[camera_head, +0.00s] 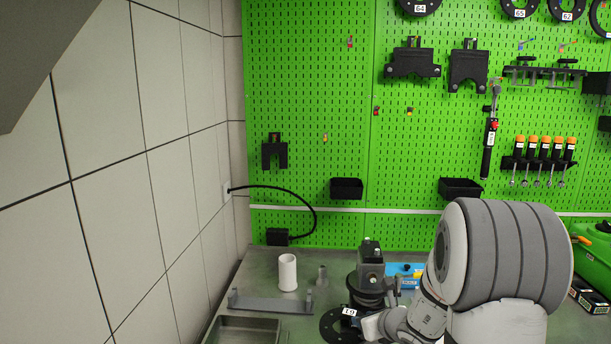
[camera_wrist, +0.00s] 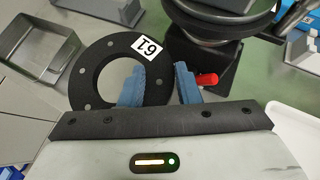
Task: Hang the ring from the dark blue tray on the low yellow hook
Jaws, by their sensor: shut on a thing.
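A flat black ring (camera_wrist: 92,93) with small holes and a white label reading 61 shows in the wrist view. My gripper (camera_wrist: 160,85) is shut on its right rim, with one blue finger inside the ring's opening and the other outside. In the head view the ring (camera_head: 333,325) is at the bottom, partly hidden by my gripper (camera_head: 370,326). A small yellow hook (camera_head: 325,137) is low on the green pegboard, left of centre. Another yellow-looking hook (camera_head: 410,111) is higher to the right. I cannot make out a dark blue tray.
A dark pump-like device (camera_head: 370,270) stands just behind the ring. A white cylinder (camera_head: 287,272), a grey bracket (camera_head: 270,302) and a metal tray (camera_head: 243,328) occupy the bench's left. Black bins (camera_head: 346,188) and a cable (camera_head: 300,197) are on the pegboard. A tiled wall (camera_head: 150,150) bounds the left.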

